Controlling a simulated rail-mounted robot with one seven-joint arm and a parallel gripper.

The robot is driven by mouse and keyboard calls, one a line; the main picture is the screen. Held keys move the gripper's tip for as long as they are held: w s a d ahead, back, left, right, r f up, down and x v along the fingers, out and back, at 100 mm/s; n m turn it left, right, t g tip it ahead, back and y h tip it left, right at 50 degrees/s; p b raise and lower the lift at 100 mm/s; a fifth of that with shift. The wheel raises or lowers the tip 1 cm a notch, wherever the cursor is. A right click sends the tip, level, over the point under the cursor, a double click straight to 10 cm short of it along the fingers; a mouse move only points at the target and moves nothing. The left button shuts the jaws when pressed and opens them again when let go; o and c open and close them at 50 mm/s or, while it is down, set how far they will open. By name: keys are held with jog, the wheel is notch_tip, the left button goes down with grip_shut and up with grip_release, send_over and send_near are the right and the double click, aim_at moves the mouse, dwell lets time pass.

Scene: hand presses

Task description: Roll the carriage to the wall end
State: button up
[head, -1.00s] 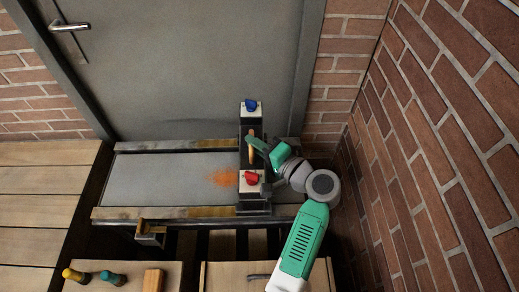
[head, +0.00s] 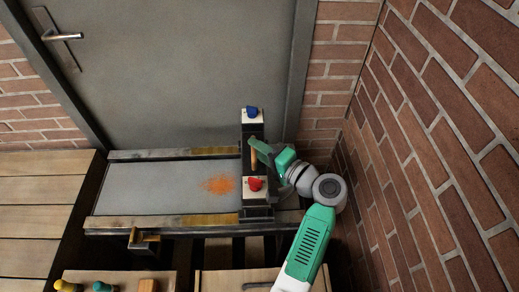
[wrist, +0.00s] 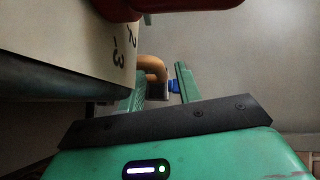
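The carriage (head: 244,150) is a dark upright crosspiece spanning the press bed near its right end. It has a red knob (head: 254,184) on its near pale block, a blue knob (head: 251,112) on its far block and a wooden handle (head: 254,155) between them. My gripper (head: 257,146) is at the handle, reaching in from the right. In the wrist view, my gripper's green fingers (wrist: 158,82) stand apart, with the curved handle (wrist: 152,66) at the left of the gap. A gap shows beside the right finger. Contact with the handle is unclear.
The brick wall (head: 430,130) rises close to the right of my arm. A grey door (head: 180,75) stands behind the grey bed (head: 150,188), which carries an orange smear (head: 218,184). A short rail length (head: 288,216) shows right of the carriage. Tools stand at front left.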

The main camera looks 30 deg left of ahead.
jog(key=p+v, duration=0.2)
jog(key=v, duration=0.5)
jog(key=shift+d, duration=0.4)
jog(key=shift+s, duration=0.1)
